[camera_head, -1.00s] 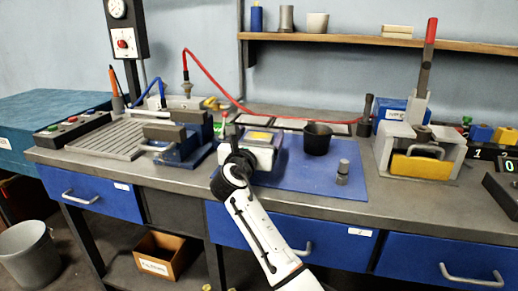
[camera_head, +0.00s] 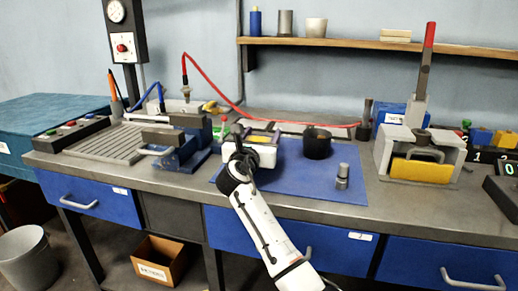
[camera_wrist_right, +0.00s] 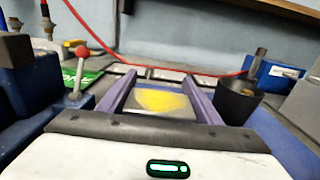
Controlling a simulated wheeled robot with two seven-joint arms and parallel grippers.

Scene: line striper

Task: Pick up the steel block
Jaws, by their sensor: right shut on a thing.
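The steel block (camera_wrist_right: 160,102), grey with a yellow patch on top, sits between the two purple fingers of my right gripper (camera_wrist_right: 158,92) in the right wrist view. The right gripper is shut on it. In the head view, the gripper (camera_head: 262,137) is over the left back part of the blue mat (camera_head: 300,180), and only a little of the block's yellow top (camera_head: 260,139) shows. The gripper body hides the block's underside, so I cannot tell whether it touches the mat. My left gripper is not in view.
A black cup (camera_head: 317,143) stands close to the right of the gripper. A small grey cylinder piece (camera_head: 342,176) stands on the mat's right side. A blue vise (camera_head: 178,148) is to the left; a grey press (camera_head: 420,155) is to the right. The front of the mat is clear.

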